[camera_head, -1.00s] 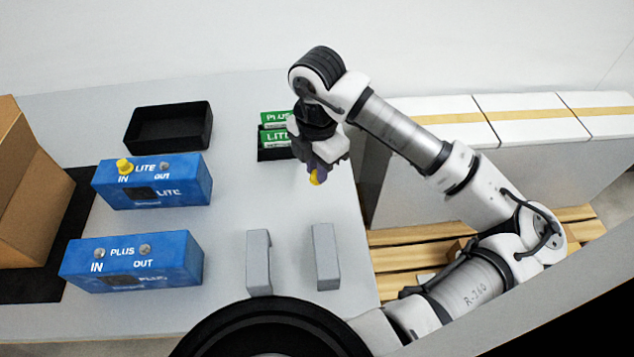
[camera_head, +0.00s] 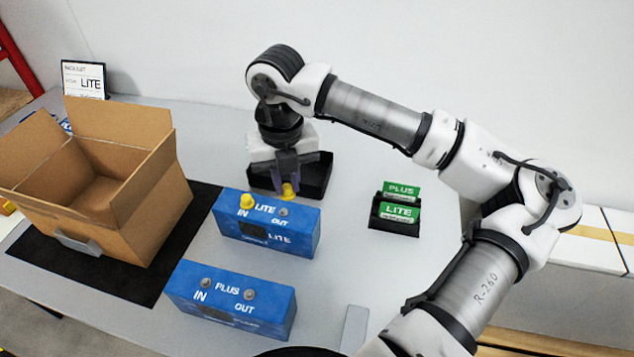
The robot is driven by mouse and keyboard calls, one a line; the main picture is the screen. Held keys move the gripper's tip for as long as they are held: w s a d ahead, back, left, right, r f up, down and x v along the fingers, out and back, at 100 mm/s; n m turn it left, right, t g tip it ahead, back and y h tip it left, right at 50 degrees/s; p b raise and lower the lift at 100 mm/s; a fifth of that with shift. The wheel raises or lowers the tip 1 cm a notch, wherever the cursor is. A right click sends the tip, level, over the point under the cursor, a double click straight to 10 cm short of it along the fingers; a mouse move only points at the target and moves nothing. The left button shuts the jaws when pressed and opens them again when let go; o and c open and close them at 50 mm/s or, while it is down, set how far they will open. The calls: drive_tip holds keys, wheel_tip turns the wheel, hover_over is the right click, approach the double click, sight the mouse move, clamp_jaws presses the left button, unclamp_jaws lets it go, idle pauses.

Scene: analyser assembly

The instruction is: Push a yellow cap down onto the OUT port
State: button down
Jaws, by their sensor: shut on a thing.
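The blue LITE analyser (camera_head: 267,227) stands mid-table with a yellow cap (camera_head: 246,202) on its IN port. Its OUT port (camera_head: 283,212) is a bare grey stub. My gripper (camera_head: 288,186) is shut on a second yellow cap (camera_head: 288,192). It holds this cap just behind and above the LITE box, close to the OUT port; the exact gap cannot be told. The blue PLUS analyser (camera_head: 232,299) stands nearer, with both its ports uncapped.
A black tray (camera_head: 318,177) lies behind my gripper. A black holder (camera_head: 394,226) with green PLUS and LITE cards stands to the right. An open cardboard box (camera_head: 150,205) sits on a black mat at left. A grey block (camera_head: 355,328) stands in front.

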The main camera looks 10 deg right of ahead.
drive_tip(key=shift+w+a+r+n, duration=0.15)
drive_tip(key=shift+a+n, duration=0.25)
drive_tip(key=shift+a, duration=0.25)
drive_tip(key=b, duration=0.3)
hover_over(284, 211)
drive_tip(key=shift+f, duration=2.2)
drive_tip(key=shift+f+b, duration=0.55)
drive_tip(key=shift+f+b, duration=0.3)
drive_tip(key=shift+b, duration=0.15)
drive_tip(key=c, duration=1.3)
unclamp_jaws()
drive_tip(key=shift+r, duration=0.1)
drive_tip(key=shift+r+p, duration=1.5)
drive_tip(key=shift+r, duration=1.95)
